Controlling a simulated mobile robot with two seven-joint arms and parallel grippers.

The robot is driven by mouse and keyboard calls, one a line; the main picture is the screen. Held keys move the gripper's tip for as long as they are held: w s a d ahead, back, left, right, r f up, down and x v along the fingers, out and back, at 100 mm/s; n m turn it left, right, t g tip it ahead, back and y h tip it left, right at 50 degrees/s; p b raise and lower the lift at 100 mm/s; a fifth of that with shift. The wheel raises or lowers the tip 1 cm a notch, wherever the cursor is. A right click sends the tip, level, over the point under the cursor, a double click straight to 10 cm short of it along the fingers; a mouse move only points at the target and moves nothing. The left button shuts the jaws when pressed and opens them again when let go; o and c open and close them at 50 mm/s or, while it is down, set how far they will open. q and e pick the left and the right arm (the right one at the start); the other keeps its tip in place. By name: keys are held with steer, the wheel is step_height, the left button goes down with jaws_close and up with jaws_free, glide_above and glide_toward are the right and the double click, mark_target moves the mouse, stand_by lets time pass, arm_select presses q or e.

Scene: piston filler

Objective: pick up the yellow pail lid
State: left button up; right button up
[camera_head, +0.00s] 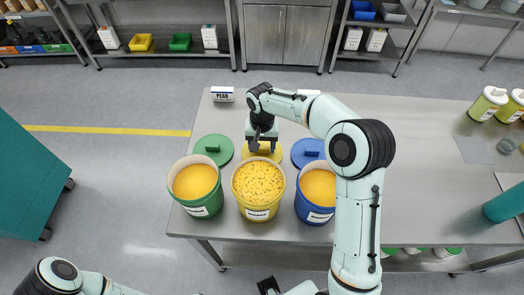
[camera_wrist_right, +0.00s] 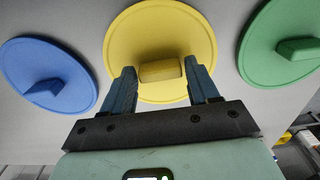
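The yellow pail lid (camera_head: 263,150) lies on the grey table behind the yellow pail (camera_head: 258,184), partly hidden by my right gripper (camera_head: 262,148). In the right wrist view the yellow lid (camera_wrist_right: 160,30) is a round disc with a block handle (camera_wrist_right: 161,71) at its middle. My right gripper (camera_wrist_right: 162,84) is open there, one finger on each side of the handle, with a visible gap on both sides. I cannot tell how far the fingertips are above the lid.
A green lid (camera_head: 213,149) lies left of the yellow one and a blue lid (camera_head: 308,151) lies right. Filled green (camera_head: 197,187) and blue (camera_head: 316,193) pails flank the yellow pail at the front edge. A small sign (camera_head: 222,94) stands behind. The table (camera_head: 430,180) right of my arm is largely clear.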

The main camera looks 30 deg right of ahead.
steer(key=c, duration=0.6)
steer(key=shift+r, duration=0.15)
